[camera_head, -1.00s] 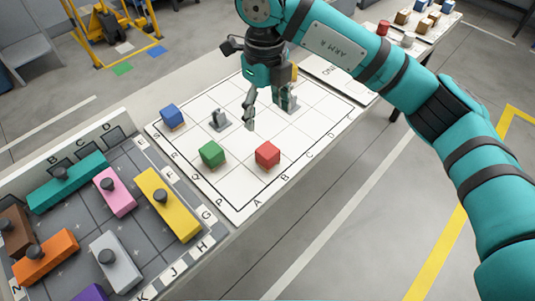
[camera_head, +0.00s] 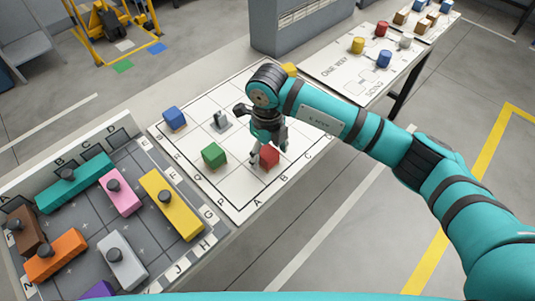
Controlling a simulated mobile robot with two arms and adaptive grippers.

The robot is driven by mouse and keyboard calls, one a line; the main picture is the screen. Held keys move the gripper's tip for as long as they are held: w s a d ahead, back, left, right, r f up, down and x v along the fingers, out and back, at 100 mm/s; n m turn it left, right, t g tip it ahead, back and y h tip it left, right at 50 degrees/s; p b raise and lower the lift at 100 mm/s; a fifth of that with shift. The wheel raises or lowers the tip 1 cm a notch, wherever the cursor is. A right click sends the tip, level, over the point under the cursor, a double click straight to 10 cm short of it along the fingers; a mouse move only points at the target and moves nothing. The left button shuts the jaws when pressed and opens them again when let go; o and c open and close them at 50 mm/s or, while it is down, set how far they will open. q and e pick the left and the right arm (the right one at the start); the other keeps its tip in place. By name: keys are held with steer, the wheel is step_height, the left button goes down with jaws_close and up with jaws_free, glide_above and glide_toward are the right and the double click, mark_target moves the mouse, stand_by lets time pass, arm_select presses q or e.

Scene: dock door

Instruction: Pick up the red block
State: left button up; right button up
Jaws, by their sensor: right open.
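The red block (camera_head: 271,157) sits on the white gridded board (camera_head: 233,204) near its front right edge, by the letters A and B. My right gripper (camera_head: 261,161) points down at the block, with its open fingers right at the block's upper left side. A finger covers part of the block. I cannot tell whether the fingers touch it or straddle it. My left gripper is not in view.
A green block (camera_head: 214,155) stands close on the left, with a blue block (camera_head: 174,118) and a grey piece (camera_head: 221,121) farther back. A yellow block (camera_head: 290,69) is partly behind my arm. A tray of knobbed pieces (camera_head: 142,235) lies at left.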

steer(key=shift+f, duration=0.15)
steer(key=c, duration=1.3)
steer(key=shift+o, duration=0.2)
